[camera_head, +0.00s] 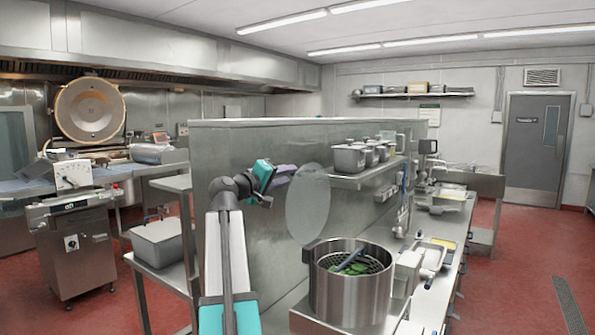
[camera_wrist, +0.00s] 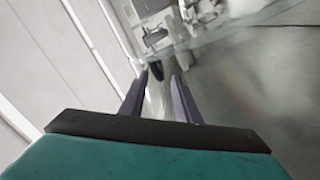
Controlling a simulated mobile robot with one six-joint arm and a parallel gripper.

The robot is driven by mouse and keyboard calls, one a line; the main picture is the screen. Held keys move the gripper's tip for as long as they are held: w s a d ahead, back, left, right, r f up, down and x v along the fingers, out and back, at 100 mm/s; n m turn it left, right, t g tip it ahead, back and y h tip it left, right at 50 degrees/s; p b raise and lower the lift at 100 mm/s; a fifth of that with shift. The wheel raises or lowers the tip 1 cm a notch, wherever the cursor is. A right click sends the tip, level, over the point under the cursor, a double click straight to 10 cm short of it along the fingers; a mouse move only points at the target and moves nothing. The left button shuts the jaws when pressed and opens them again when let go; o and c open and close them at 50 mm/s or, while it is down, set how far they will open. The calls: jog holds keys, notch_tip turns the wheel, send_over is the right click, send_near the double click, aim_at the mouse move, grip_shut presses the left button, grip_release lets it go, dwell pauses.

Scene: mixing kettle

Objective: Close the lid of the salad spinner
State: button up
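The salad spinner (camera_head: 352,297) is a large round steel pot in the lower middle of the head view. Its mesh basket holds green leaves, with a dark bar across it. Its lid (camera_head: 308,207) is a pale see-through disc, standing nearly upright at the pot's back left; the spinner is open. My gripper (camera_head: 285,172) is up beside the lid's upper left edge; whether it touches cannot be told. In the wrist view my gripper (camera_wrist: 162,78) has its two purple fingers apart, with nothing clearly held between them.
A steel partition (camera_head: 235,150) stands behind my arm. A shelf with steel containers (camera_head: 348,158) is just right of the lid. Trays (camera_head: 433,255) lie on the counter right of the spinner.

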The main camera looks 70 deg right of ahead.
jog(key=shift+p+x, duration=0.8)
jog(key=shift+x, duration=2.7)
jog(key=shift+f, duration=0.15)
grip_shut()
